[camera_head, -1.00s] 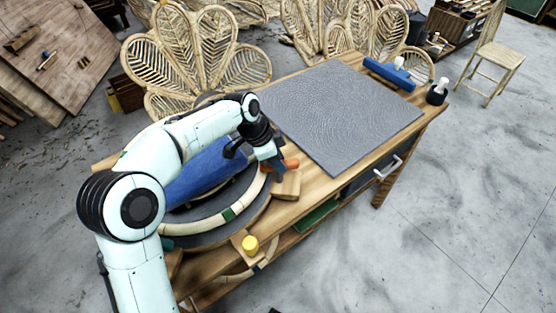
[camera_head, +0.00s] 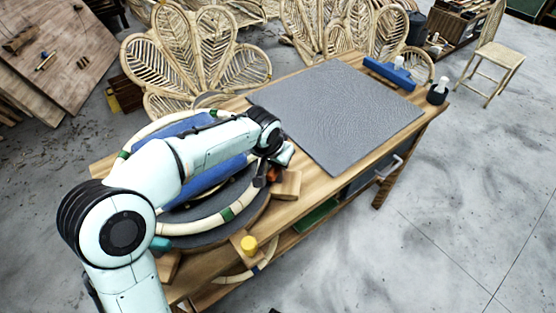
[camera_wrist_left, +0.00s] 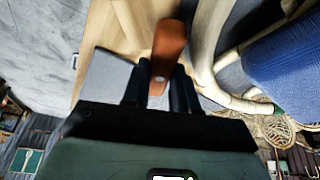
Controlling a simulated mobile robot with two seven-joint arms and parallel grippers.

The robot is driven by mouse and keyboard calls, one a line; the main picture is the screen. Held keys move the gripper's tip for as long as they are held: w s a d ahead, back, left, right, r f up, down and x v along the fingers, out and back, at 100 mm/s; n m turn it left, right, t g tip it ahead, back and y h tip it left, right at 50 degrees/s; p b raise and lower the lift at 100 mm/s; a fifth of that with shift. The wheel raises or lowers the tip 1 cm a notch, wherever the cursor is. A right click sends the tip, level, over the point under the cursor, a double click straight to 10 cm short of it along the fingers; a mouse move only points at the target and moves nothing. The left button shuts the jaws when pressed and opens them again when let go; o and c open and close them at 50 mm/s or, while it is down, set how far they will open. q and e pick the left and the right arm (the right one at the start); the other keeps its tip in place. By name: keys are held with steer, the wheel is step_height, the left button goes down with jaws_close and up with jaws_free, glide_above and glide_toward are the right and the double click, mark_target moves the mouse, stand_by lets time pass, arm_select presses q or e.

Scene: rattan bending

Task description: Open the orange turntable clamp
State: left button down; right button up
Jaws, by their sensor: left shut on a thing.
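The orange clamp (camera_wrist_left: 168,45) shows in the left wrist view between the two dark fingers of my left gripper (camera_wrist_left: 160,85), which is shut on it. In the head view only a small orange part of the clamp (camera_head: 274,174) shows beside my left gripper (camera_head: 265,172), next to a wooden block at the turntable's right edge. The dark round turntable (camera_head: 245,207) carries a pale rattan ring (camera_head: 196,228) with green bands and a blue form (camera_head: 212,178). My left arm hides part of the turntable. My right gripper is not in view.
A grey textured mat (camera_head: 340,112) covers the right part of the wooden table (camera_head: 318,182). A blue tool (camera_head: 388,74) and a dark bottle (camera_head: 437,93) stand at the far right.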

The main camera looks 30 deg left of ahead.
arm_select(q)
steer(key=n, duration=0.1)
steer(key=n+y, duration=0.1)
steer(key=shift+d+f+n+b, duration=0.1)
steer(key=shift+f+n+b, duration=0.15)
steer(key=shift+n+b, duration=0.15)
steer(key=shift+n+g+y, duration=0.3)
steer(key=shift+n, duration=0.2)
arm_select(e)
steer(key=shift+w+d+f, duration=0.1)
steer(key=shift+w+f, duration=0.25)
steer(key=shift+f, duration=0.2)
arm_select(q)
steer(key=c, duration=0.9)
jaws_free()
steer(key=shift+r, duration=0.1)
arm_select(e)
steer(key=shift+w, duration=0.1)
arm_select(q)
steer(key=shift+r, duration=0.25)
steer(key=p+v, duration=0.2)
steer(key=v, duration=1.1)
steer(key=shift+s+f, duration=0.1)
steer(key=shift+s, duration=0.05)
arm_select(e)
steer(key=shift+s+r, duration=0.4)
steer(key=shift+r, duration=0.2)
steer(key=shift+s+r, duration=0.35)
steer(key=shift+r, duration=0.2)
